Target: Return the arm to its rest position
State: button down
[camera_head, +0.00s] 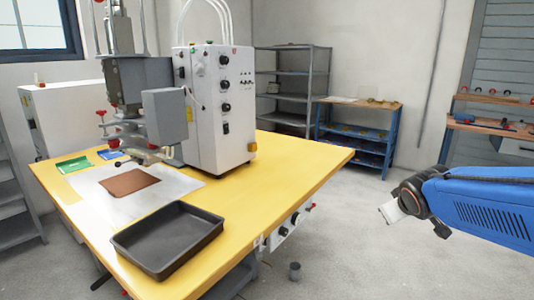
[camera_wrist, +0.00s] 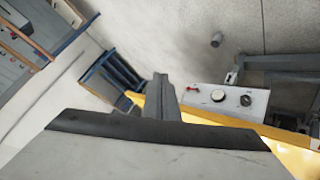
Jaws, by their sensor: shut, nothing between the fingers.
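My blue arm (camera_head: 480,205) reaches in from the right edge of the head view, over open floor and clear of the yellow table (camera_head: 290,160). Its wrist end is small and partly hidden there, so the fingers are not clear in that view. In the wrist view my gripper (camera_wrist: 160,84) shows as a narrow dark pair of fingers, shut and empty. It touches nothing that I can see. A brown sheet (camera_head: 130,182) lies on a pale plate on the table, and an empty black tray (camera_head: 168,240) sits at the near edge.
The welding machine (camera_head: 218,110) stands on the table. The table's control box (camera_head: 283,234) also shows in the wrist view (camera_wrist: 228,98). A grey cup (camera_head: 295,270) stands on the floor. A blue-framed bench (camera_head: 355,135) and grey shelves (camera_head: 290,85) stand at the back. Floor right of the table is free.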

jog(key=s+a+f+m+g+y, duration=0.1)
jog(key=s+a+f, duration=0.1)
jog(key=s, duration=0.6)
jog(key=s+a+f+m+g+y, duration=0.1)
jog(key=s+a+f+g, duration=0.1)
jog(key=s, duration=0.7)
jog(key=s+a+f+m+g, duration=0.1)
jog(key=s+a+f, duration=0.1)
jog(key=s, duration=0.6)
jog(key=shift+s+a+f+m+g+y, duration=0.3)
jog(key=shift+a+y, duration=0.1)
jog(key=shift+a, duration=0.3)
